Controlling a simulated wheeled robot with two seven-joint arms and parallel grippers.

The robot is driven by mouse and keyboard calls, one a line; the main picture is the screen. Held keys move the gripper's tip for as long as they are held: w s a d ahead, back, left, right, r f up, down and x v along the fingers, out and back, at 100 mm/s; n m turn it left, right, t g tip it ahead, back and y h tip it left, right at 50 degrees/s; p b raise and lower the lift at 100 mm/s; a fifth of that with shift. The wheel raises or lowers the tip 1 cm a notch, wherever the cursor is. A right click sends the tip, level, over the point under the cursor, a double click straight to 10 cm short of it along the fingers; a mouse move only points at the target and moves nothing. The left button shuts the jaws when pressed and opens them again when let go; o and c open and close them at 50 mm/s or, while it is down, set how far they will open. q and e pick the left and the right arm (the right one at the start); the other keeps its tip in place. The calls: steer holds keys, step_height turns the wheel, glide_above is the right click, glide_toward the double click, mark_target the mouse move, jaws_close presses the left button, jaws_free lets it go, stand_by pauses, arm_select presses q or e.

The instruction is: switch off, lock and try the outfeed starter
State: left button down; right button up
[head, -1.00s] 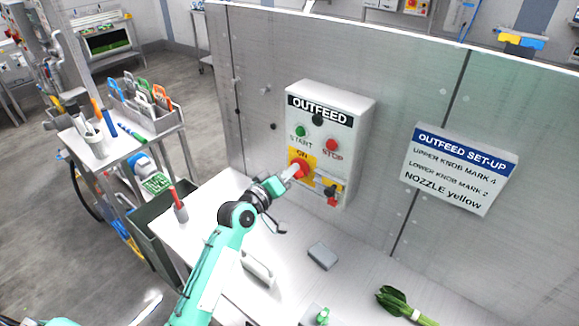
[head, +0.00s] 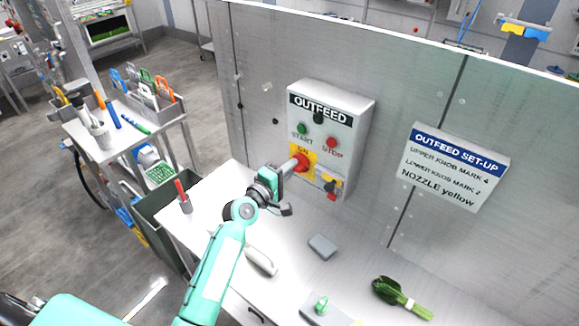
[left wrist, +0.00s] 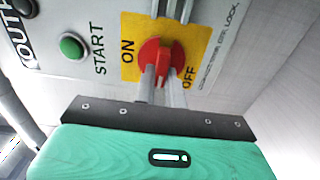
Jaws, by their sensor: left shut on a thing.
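The grey OUTFEED starter box (head: 352,112) is fixed to the metal wall. It has a green START button (head: 302,128), a red STOP button (head: 331,143) and a red rotary switch (head: 303,161) on a yellow ON/OFF plate. My left gripper (head: 293,167) is shut on the switch's handle. In the left wrist view its fingers (left wrist: 162,88) straddle the red handle (left wrist: 160,58), between the words ON and OFF; the handle's exact setting is unclear. Below the switch is a small dark and red fitting (head: 331,187), too small to make out. My right gripper is out of view.
A side cart (head: 125,140) holds a rack of coloured tags or locks (head: 145,92) and pens. A set-up sign (head: 453,168) hangs right.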

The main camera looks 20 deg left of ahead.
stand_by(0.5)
arm_select(q)
steer(key=c, duration=1.5)
jaws_free()
steer(key=shift+b+v, duration=2.25)
steer(key=shift+v, duration=4.7)
steer(key=shift+w, duration=0.1)
